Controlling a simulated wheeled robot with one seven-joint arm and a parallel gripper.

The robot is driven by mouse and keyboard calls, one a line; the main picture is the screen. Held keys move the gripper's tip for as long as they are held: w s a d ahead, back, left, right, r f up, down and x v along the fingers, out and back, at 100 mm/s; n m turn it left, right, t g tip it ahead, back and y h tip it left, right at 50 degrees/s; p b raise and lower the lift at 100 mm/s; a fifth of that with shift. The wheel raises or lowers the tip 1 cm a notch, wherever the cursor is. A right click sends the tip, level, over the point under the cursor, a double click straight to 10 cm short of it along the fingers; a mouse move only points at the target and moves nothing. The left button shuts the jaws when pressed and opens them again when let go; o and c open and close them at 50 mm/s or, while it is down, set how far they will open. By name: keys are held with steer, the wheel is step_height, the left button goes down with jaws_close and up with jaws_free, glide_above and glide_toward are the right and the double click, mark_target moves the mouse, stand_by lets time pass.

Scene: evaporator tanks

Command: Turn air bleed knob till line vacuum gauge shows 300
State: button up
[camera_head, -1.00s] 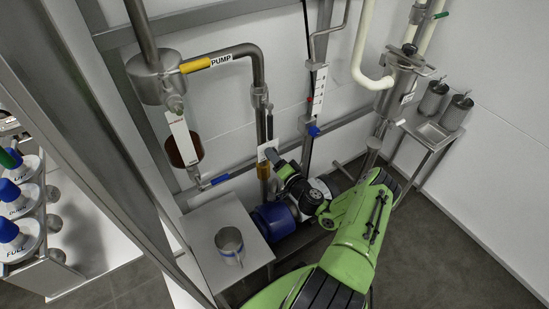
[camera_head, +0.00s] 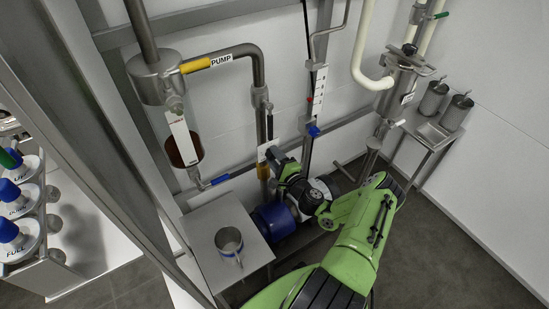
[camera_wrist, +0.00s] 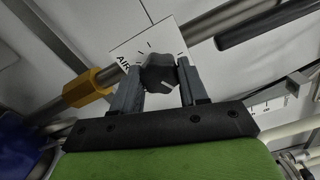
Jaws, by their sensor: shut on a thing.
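The black air bleed knob (camera_wrist: 158,72) sits on a white plate (camera_wrist: 128,52) with tick marks and the letters "AIR", in the wrist view. My gripper (camera_wrist: 157,80) has one finger on each side of the knob and is shut on it. In the head view my gripper (camera_head: 275,160) is at the plate (camera_head: 267,149) beside the vertical pipe; the knob is hidden there. A narrow white scale (camera_head: 319,90) with a red mark hangs on the wall up and right. I cannot tell if it is the line vacuum gauge, and its figures are too small to read.
A yellow-handled PUMP valve (camera_head: 196,65) is above left. A blue-handled valve (camera_head: 215,181) is left of my gripper. A steel table (camera_head: 203,226) with a metal cup (camera_head: 229,243) and a blue motor (camera_head: 272,221) stand below. Open floor is at the right.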

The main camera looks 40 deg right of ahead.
steer(key=shift+f+m, duration=0.1)
steer(key=shift+m, duration=0.4)
steer(key=o, duration=1.1)
steer(key=shift+c, duration=0.2)
steer(key=s+a+p, duration=0.1)
steer(key=s+p, duration=0.2)
steer(key=s, duration=1.2)
steer(key=shift+s+p, duration=0.35)
steer(key=shift+s, duration=0.05)
